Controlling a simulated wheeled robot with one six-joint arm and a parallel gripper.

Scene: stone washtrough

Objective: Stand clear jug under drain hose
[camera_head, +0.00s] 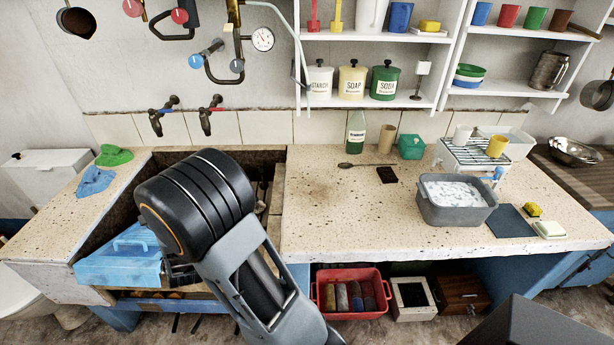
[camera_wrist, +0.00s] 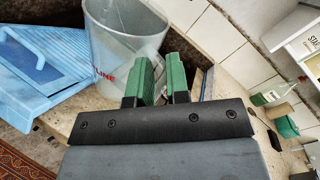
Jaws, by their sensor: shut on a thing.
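The clear jug (camera_wrist: 122,45) shows in the wrist view, a see-through vessel with red lettering ending in "LINE". It looks tilted in that picture. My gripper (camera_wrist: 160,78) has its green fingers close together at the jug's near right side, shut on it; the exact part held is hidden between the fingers. In the camera_head view my arm covers the jug and the gripper. A thin grey hose (camera_head: 290,35) arcs down the wall to the left of the shelves; I cannot tell if it is the drain hose.
The stone trough (camera_head: 190,165) lies behind my arm, with a blue slatted box-like thing (camera_head: 120,258) at its front left, also in the wrist view (camera_wrist: 45,70). Two taps (camera_head: 207,115) are above. The speckled counter (camera_head: 335,215) is mostly clear; a grey basin (camera_head: 455,207) stands farther right.

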